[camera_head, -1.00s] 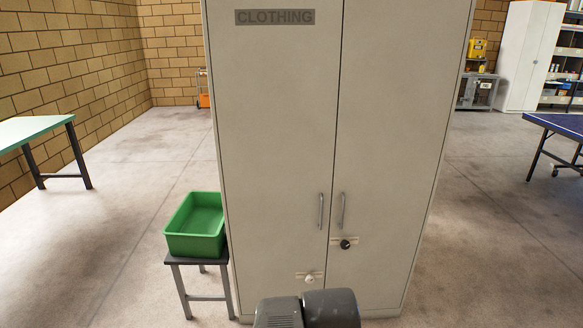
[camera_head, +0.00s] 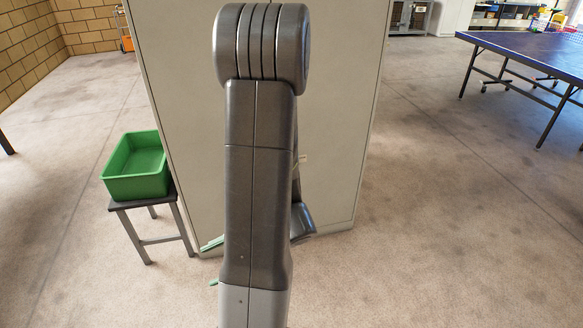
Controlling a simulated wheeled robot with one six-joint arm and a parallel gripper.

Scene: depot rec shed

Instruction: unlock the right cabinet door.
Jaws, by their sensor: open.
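The tall pale grey cabinet stands ahead, with its right door (camera_head: 340,110) and left door (camera_head: 180,90) both closed. My raised arm covers the middle of it, including the handles and the locking knobs. Only a small pale end of the right door's latch plate (camera_head: 300,160) shows beside my arm. I cannot tell the state of the lock. My gripper (camera_head: 209,264) is low at the left of my arm, mostly hidden behind it. Its two pale green fingertips show apart, open and empty, in front of the cabinet's lower left part.
A green bin (camera_head: 137,170) sits on a small dark stool (camera_head: 146,203) close to the cabinet's left side. A blue table (camera_head: 520,62) stands at the back right. The floor (camera_head: 430,200) right of the cabinet is clear.

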